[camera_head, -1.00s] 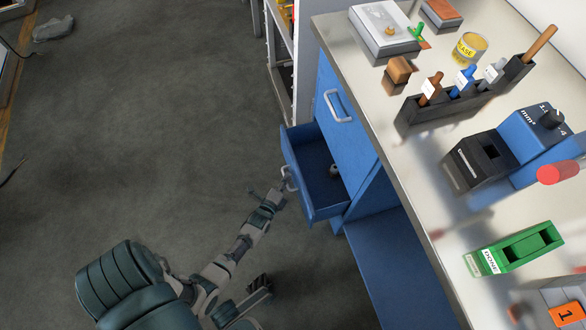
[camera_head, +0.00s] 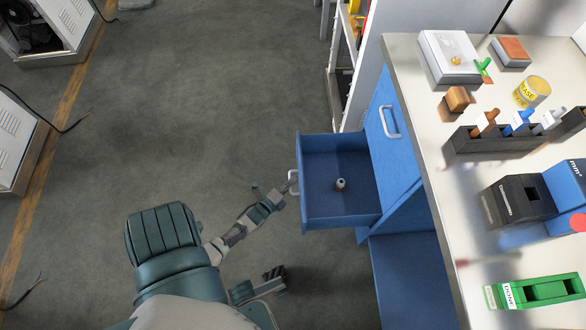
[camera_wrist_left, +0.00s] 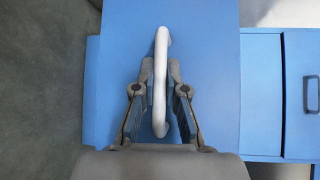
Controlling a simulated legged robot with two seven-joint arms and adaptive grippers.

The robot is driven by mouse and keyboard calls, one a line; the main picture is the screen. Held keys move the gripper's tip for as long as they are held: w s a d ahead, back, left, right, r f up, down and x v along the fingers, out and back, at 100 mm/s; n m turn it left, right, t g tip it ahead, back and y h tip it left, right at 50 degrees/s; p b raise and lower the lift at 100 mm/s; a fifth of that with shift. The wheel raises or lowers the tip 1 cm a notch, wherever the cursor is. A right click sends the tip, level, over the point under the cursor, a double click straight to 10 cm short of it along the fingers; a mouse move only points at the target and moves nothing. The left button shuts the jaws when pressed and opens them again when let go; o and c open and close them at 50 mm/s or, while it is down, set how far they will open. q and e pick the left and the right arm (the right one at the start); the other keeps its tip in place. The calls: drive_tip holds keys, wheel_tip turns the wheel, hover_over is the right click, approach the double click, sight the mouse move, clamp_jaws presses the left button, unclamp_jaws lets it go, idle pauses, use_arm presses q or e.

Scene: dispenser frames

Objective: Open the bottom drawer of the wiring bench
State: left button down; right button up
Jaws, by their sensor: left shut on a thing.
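The blue wiring bench has a pale worktop (camera_head: 420,110). Its bottom drawer (camera_head: 335,215) stands pulled well out to the left. A small grey cylindrical item (camera_head: 340,184) sits inside the drawer. My left gripper (camera_head: 288,186) is at the drawer front, shut on the white drawer handle (camera_wrist_left: 160,75). In the left wrist view the fingers (camera_wrist_left: 160,90) close around the handle from both sides against the blue front. My right gripper (camera_head: 274,273) seems to be low near my body, partly seen and away from the bench; its jaws are unclear.
An upper drawer with a handle (camera_head: 389,121) is closed. The worktop holds a green tray (camera_head: 540,292), a black tool rack (camera_head: 490,140), a yellow tin (camera_head: 531,92) and a grey box (camera_head: 450,58). White cabinets (camera_head: 50,30) stand at far left. The floor left of the drawer is clear.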

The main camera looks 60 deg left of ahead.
use_arm(q)
drive_tip(key=shift+s+f, duration=0.1)
drive_tip(key=shift+f, duration=0.1)
drive_tip(key=c, duration=1.2)
unclamp_jaws()
drive_tip(key=v, duration=1.1)
drive_tip(key=shift+s+d, duration=0.15)
drive_tip(key=shift+s, duration=0.2)
